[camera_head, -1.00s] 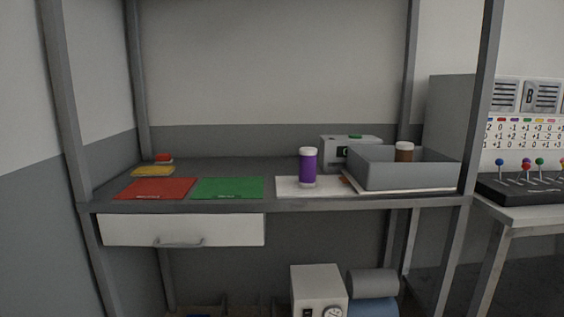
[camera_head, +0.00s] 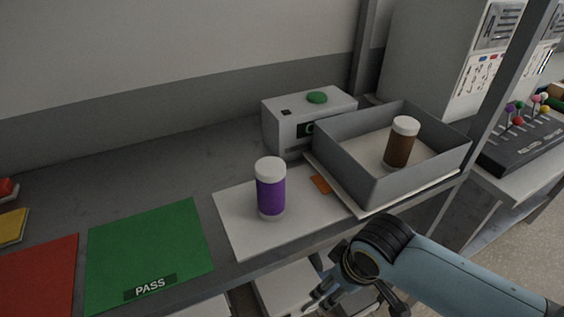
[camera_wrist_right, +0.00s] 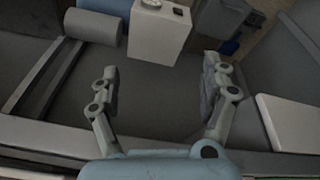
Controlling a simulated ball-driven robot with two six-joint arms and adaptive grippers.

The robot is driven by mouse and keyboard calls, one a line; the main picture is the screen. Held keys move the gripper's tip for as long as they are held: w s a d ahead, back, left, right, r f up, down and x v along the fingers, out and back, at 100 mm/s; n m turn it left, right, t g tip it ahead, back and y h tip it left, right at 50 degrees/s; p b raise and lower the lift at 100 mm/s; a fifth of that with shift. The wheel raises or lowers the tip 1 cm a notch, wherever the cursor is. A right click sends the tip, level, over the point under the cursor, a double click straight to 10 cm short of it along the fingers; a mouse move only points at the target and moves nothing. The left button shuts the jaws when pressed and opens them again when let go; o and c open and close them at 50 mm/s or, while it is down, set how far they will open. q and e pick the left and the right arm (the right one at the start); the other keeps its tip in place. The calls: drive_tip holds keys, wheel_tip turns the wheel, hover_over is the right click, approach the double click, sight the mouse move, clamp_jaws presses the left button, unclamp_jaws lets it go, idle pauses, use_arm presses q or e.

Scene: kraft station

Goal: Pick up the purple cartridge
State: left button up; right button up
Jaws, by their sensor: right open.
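The purple cartridge (camera_head: 271,192) has a white cap and a pale base. It stands upright on a white mat (camera_head: 240,238) on the shelf in the head view. My right gripper (camera_head: 318,300) is below and in front of the shelf's front edge, apart from the cartridge. In the right wrist view my right gripper (camera_wrist_right: 160,88) is open with nothing between its fingers, facing the lower area. The cartridge does not show in the wrist view. My left gripper is not in view.
A grey bin (camera_head: 365,187) holding a brown cartridge (camera_head: 401,145) stands right of the mat. Behind is a grey box with a green button (camera_head: 317,97). A green PASS mat (camera_head: 150,250) and red mat (camera_head: 38,280) lie left. An orange piece (camera_head: 320,184) lies near the bin.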

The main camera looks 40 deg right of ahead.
drive_tip(key=w+a+r+p, duration=0.1)
drive_tip(key=w+r+p, duration=0.1)
drive_tip(key=r, duration=0.6)
drive_tip(key=w+r+p, duration=0.2)
drive_tip(key=w+r, duration=0.1)
drive_tip(key=r, duration=0.5)
drive_tip(key=n+t+y+p, duration=0.1)
drive_tip(key=n+y+p, duration=0.1)
drive_tip(key=p, duration=0.1)
approach(273, 166)
wheel_tip(273, 166, down, 2)
drive_tip(key=x, duration=0.5)
drive_tip(key=shift+a, duration=0.1)
drive_tip(key=shift+w+p+x, duration=0.15)
drive_tip(key=shift+p+x, duration=0.15)
drive_tip(key=shift+x, duration=1)
drive_tip(key=shift+w+p+x, duration=0.1)
drive_tip(key=shift+p+x, duration=0.2)
drive_tip(key=shift+x, duration=1.05)
drive_tip(key=shift+r, duration=0.1)
drive_tip(key=c, duration=1.3)
drive_tip(key=shift+t, duration=0.3)
drive_tip(key=shift+c, duration=0.7)
drive_tip(key=shift+r, duration=0.15)
